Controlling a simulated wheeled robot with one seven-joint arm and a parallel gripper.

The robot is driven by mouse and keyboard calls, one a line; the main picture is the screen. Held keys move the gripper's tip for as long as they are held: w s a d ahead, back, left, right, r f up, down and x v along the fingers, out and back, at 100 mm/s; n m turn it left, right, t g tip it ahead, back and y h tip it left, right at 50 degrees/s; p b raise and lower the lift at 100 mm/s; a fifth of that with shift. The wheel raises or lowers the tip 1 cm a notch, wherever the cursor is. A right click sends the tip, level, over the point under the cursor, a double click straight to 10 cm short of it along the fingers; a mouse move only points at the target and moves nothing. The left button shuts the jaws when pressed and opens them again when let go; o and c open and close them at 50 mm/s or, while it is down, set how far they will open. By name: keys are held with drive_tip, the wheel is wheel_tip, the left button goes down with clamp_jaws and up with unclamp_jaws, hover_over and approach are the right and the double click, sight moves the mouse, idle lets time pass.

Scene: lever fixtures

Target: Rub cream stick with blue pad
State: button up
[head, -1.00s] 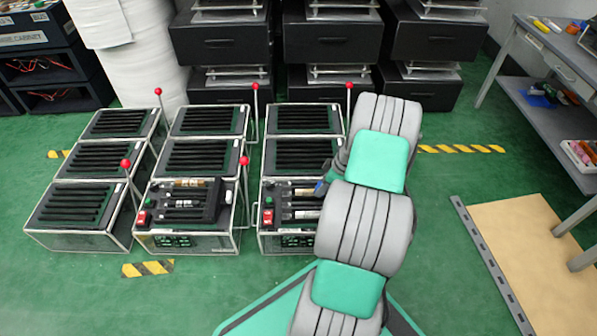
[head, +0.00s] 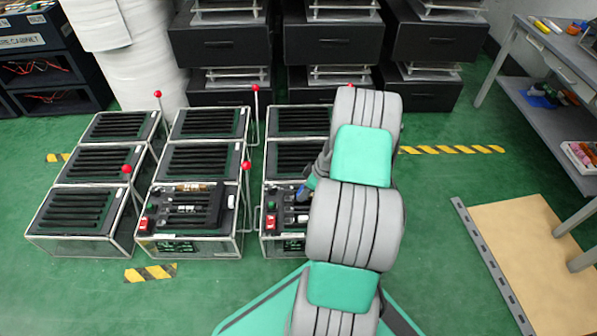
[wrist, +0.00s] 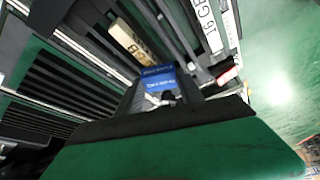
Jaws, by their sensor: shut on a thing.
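The blue pad (wrist: 156,77), a small blue piece with white print, is between the fingers of my gripper (wrist: 160,96) in the wrist view. The cream stick (wrist: 133,42), with dark lettering, lies in a dark slotted panel just beyond the pad, up and left of it. A gap or touch between pad and stick cannot be told. In the head view my gripper (head: 305,192) is over the front right box, and my arm hides much of that box. The cream stick cannot be made out there.
A white-labelled stick (wrist: 206,25) lies right of the cream one. In the head view the front right box has a red switch (head: 270,221). A red-knobbed lever (head: 246,166) stands at its left. Similar boxes stand behind and left. Green floor is open in front.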

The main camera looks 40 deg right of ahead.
drive_tip(key=shift+w+a, duration=0.45)
drive_tip(key=shift+a, duration=0.25)
drive_tip(key=shift+r+p, duration=2.85)
drive_tip(key=shift+r, duration=1.1)
